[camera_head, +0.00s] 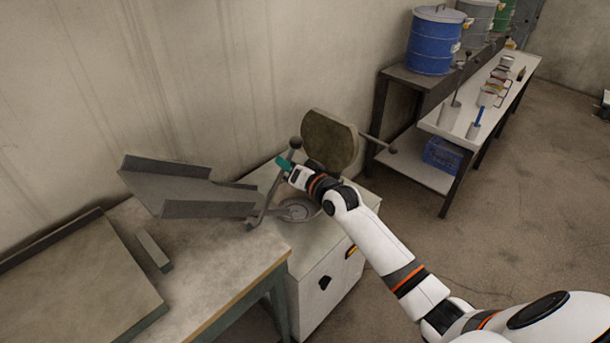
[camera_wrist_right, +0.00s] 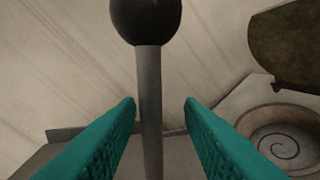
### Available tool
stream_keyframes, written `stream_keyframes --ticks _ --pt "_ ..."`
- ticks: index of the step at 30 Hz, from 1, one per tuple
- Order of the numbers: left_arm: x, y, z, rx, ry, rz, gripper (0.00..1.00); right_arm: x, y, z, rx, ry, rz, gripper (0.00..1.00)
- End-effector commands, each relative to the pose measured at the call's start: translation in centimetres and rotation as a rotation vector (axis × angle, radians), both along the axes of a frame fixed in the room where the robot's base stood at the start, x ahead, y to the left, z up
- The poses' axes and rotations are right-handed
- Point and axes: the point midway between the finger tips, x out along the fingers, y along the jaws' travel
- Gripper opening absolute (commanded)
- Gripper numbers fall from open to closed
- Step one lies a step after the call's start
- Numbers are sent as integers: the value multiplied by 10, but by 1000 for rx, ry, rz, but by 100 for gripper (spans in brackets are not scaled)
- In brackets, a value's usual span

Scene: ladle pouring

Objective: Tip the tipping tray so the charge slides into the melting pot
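The grey tipping tray (camera_head: 190,192) is a wide sheet-metal chute with raised sides. It sits at the back, with its narrow end towards the melting pot (camera_head: 299,210). The pot is a round opening in a white cabinet top, also in the right wrist view (camera_wrist_right: 285,140). A lever (camera_head: 267,202) with a dark ball knob (camera_head: 295,143) stands beside the tray. My right gripper (camera_head: 284,163) is at the lever just below the knob. In the wrist view its teal fingers are open around the lever rod (camera_wrist_right: 150,95). I cannot make out the charge. My left gripper is not in view.
The pot's round lid (camera_head: 329,140) stands raised behind the pot, with a handle (camera_head: 378,143) sticking out right. A workbench (camera_head: 215,285) is at front left with a small grey bar (camera_head: 153,250) on it. A shelf (camera_head: 430,120) with drums stands at the right; floor between is clear.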

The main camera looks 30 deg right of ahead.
Motion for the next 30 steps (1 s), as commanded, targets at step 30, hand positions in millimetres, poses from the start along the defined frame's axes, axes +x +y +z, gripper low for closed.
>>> stream_keyframes --ticks 30 --pt "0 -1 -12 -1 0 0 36 -90 -20 12 1 1 -2 34"
